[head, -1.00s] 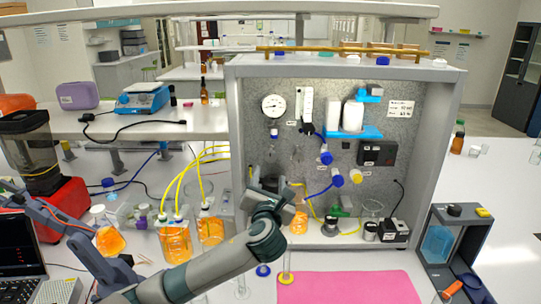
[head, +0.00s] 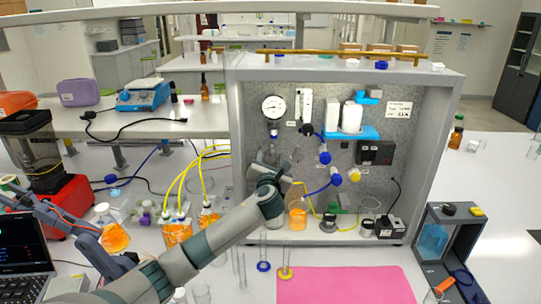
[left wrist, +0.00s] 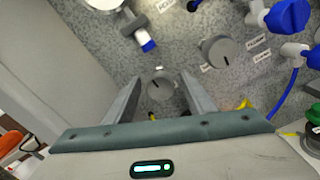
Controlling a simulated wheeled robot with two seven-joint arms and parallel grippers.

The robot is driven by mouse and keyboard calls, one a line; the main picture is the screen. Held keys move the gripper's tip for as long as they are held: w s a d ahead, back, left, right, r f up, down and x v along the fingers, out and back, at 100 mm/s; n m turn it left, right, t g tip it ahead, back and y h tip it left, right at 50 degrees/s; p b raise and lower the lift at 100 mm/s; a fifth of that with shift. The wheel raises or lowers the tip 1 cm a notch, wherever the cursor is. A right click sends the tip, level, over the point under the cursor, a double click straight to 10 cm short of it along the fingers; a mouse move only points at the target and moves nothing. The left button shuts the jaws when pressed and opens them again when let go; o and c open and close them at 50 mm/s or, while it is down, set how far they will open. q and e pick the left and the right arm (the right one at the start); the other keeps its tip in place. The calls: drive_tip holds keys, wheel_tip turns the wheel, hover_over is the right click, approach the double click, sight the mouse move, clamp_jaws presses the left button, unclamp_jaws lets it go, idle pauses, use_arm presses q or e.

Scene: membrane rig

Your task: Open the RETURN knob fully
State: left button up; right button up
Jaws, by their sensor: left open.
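My left gripper (left wrist: 160,78) is open, its two fingers pointing at the rig's speckled back panel. In the left wrist view a round grey knob (left wrist: 157,87) with a dark pointer mark shows between the fingers; I cannot tell whether they touch it. A second grey knob (left wrist: 216,51) with a dark mark sits up and to the right, apart from the fingers. Labels are too small to read, so I cannot tell which knob is RETURN. In the head view my left gripper (head: 282,170) is at the panel's left part and its wrist hides the knobs. My right gripper is not in view.
The pressure gauge (head: 273,107) and blue-capped valves (head: 325,157) with blue tubing are nearby on the panel. The rig's left side wall (left wrist: 75,65) stands close to the gripper. Orange-filled bottles (head: 177,232) with yellow tubes stand left. A pink mat (head: 345,286) lies in front.

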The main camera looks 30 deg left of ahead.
use_arm(q)
drive_tip(key=shift+c, duration=0.6)
drive_tip(key=c, duration=1)
drive_tip(key=shift+o, duration=0.2)
